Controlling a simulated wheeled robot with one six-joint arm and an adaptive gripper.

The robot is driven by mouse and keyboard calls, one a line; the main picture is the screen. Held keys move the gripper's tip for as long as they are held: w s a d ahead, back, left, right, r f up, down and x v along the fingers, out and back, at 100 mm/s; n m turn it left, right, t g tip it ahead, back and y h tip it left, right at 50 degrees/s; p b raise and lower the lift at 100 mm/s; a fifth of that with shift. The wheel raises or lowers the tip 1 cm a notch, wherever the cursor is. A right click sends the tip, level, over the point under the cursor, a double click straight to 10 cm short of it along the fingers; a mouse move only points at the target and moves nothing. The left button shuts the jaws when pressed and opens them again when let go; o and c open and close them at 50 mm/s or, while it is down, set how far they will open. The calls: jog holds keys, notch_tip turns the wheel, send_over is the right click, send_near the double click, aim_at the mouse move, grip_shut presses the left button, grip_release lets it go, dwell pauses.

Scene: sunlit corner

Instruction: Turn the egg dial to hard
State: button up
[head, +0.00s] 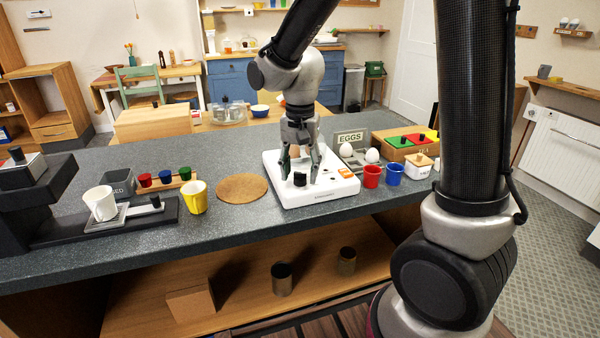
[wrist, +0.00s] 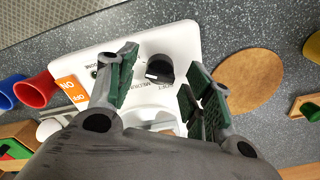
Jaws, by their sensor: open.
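The egg cooker is a white box (head: 325,192) on the dark counter, also in the wrist view (wrist: 185,38). Its black round dial (wrist: 158,70) has a white pointer mark on the side toward the printed words SOFT and MEDIUM; I cannot tell exactly which it marks. The dial also shows in the head view (head: 300,180). My gripper (head: 300,172) is over the cooker, pointing down. In the wrist view its open fingers (wrist: 162,62) stand on either side of the dial, with gaps visible. HARD is not readable; the fingers hide part of the panel.
An orange ON/OFF switch (wrist: 70,92) is on the cooker. Red (head: 372,176) and blue (head: 394,175) cups stand close at its right. Eggs (head: 372,155) and an EGGS sign (head: 351,137) are behind. A cork mat (head: 242,188) lies left, with a yellow mug (head: 194,197) beyond.

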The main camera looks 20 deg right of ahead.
aim_at(309, 188)
notch_tip(309, 188, up, 11)
dwell(0.3)
jog(key=s+d+r+n+t, duration=0.2)
jog(key=s+d+n+t, duration=0.2)
jog(key=s+d, duration=1.1)
jog(key=s+n, duration=0.2)
jog(key=s, duration=0.2)
jog(key=shift+r, duration=0.15)
